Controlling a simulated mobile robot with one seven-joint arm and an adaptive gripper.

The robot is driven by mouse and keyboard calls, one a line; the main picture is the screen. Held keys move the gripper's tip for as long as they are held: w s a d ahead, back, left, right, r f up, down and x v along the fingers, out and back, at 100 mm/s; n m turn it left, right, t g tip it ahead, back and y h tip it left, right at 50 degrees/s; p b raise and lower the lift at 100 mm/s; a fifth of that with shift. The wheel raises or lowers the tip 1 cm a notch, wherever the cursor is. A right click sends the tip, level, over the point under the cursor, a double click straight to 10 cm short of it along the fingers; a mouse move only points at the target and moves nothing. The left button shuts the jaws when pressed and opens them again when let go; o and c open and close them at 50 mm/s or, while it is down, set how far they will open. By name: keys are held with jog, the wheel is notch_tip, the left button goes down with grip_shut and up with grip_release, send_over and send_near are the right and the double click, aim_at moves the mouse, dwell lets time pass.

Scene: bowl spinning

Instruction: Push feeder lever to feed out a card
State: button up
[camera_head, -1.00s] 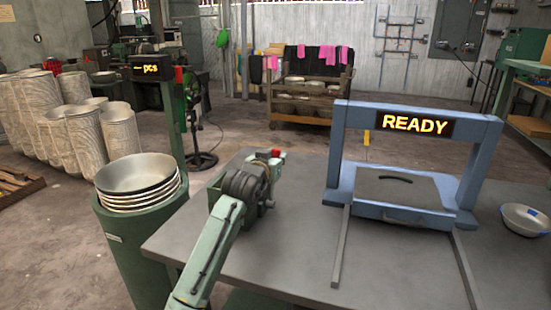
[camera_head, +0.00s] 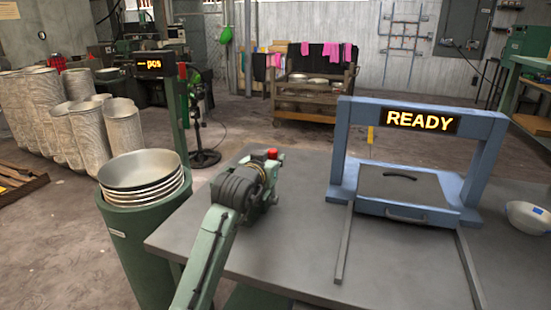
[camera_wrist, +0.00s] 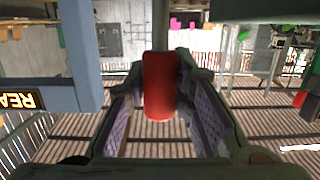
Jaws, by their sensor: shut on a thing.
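The red lever knob (camera_head: 272,154) shows just beyond the end of my arm in the head view. In the wrist view the red knob (camera_wrist: 160,86) stands between the two fingers, with a dark rod above it. My gripper (camera_wrist: 162,72) is shut on this knob, its fingertips at either side. In the head view my gripper (camera_head: 266,178) is over the left part of the table. The feeder body and any card cannot be made out, as my arm covers that area.
A blue press frame (camera_head: 342,150) with a READY sign stands right on the grey table (camera_head: 300,235). A bowl (camera_head: 528,217) sits at the right. Stacked bowls (camera_head: 140,170) fill a green bin (camera_head: 140,240) at the left. The middle of the table is clear.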

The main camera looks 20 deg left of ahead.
jog(key=shift+s, duration=0.7)
jog(key=shift+s+a+f+b, duration=0.1)
jog(key=shift+s+f+b, duration=0.2)
jog(key=shift+s, duration=0.45)
jog(key=shift+s+f+b, duration=0.1)
jog(key=shift+s+b, duration=0.25)
jog(key=shift+s, duration=0.35)
jog(key=o, duration=2.3)
jog(key=s+r, duration=0.1)
jog(key=s, duration=0.9)
jog(key=shift+a+r, duration=0.15)
jog(key=shift+r, duration=0.25)
jog(key=shift+r, duration=0.1)
